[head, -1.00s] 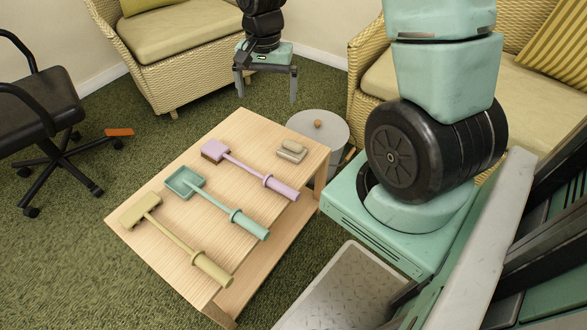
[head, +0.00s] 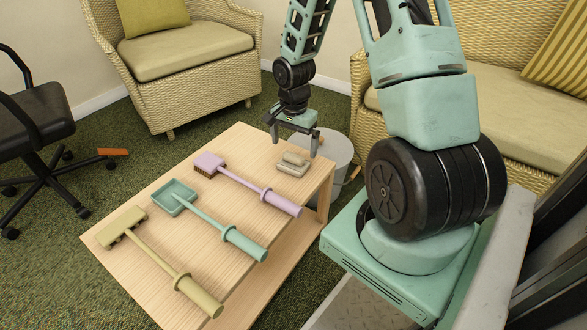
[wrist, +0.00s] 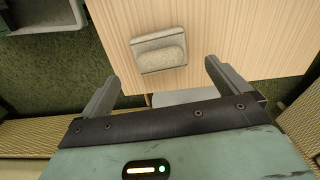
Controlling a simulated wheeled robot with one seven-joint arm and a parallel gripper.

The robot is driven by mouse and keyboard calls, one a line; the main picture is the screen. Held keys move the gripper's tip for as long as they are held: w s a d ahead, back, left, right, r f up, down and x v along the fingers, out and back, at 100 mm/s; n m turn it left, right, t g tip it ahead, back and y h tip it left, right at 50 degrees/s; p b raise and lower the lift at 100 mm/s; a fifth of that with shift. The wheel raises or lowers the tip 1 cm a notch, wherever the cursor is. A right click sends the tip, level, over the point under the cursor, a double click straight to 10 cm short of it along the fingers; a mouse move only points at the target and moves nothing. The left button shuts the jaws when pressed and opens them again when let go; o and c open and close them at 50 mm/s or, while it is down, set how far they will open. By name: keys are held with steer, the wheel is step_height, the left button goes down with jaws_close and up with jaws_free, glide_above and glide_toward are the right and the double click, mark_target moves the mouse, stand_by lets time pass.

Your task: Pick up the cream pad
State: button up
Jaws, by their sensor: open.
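The cream pad (head: 293,163) lies flat on the wooden table (head: 150,205) near its far right corner. It is a small block with a rounded raised grip on top. In the wrist view the cream pad (wrist: 158,51) lies on the table, beyond my fingertips and between their lines. My gripper (head: 294,147) is above the table's far edge, pointing down, just over and behind the pad. The wrist view shows my gripper (wrist: 158,75) with its two fingers wide apart and nothing between them.
On the table lie a lilac brush (head: 245,184), a teal scoop (head: 210,218) and an olive long-handled tool (head: 157,255). A grey round bin (head: 338,150) stands behind the table's right end. Wicker armchairs (head: 190,60) and an office chair (head: 35,125) stand around.

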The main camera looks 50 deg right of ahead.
mark_target(293, 155)
steer(key=shift+f+b, duration=1.7)
steer(key=shift+f, duration=1.3)
steer(key=shift+c, duration=0.3)
steer(key=c, duration=1)
